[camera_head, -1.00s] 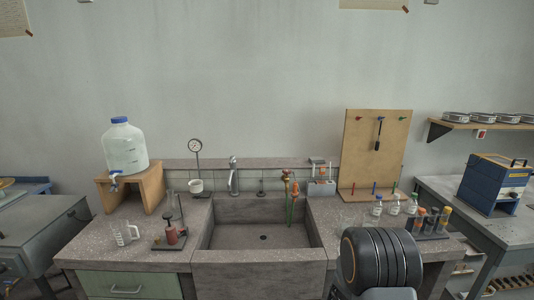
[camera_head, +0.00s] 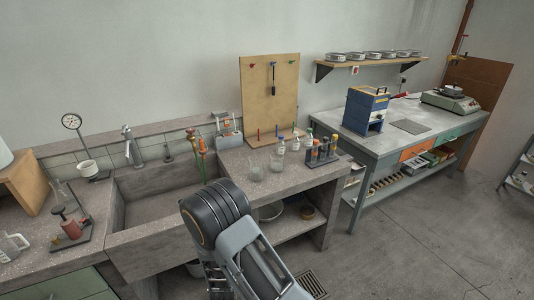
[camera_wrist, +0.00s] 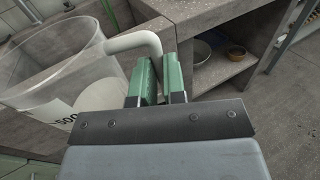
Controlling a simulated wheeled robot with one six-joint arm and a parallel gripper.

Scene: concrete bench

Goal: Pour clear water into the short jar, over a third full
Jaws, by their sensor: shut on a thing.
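In the wrist view the green-padded jaws of my gripper (camera_wrist: 160,82) are shut on the pale curved handle (camera_wrist: 136,42) of a clear jug (camera_wrist: 45,75) with a "500" marking. A pale round area shows low in the jug; I cannot tell if it is water. In the head view my arm hides the gripper and the held jug. Another clear jug (camera_head: 12,247) stands on the bench at far left. Only an edge of the water carboy (camera_head: 4,155) shows at far left.
The sink (camera_head: 155,205) lies left of my arm. A rack of capped tubes (camera_head: 321,152) and a pegboard (camera_head: 270,97) stand on the bench right of it. A second table (camera_head: 450,122) holds a blue box (camera_head: 364,110). Open floor lies at the right.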

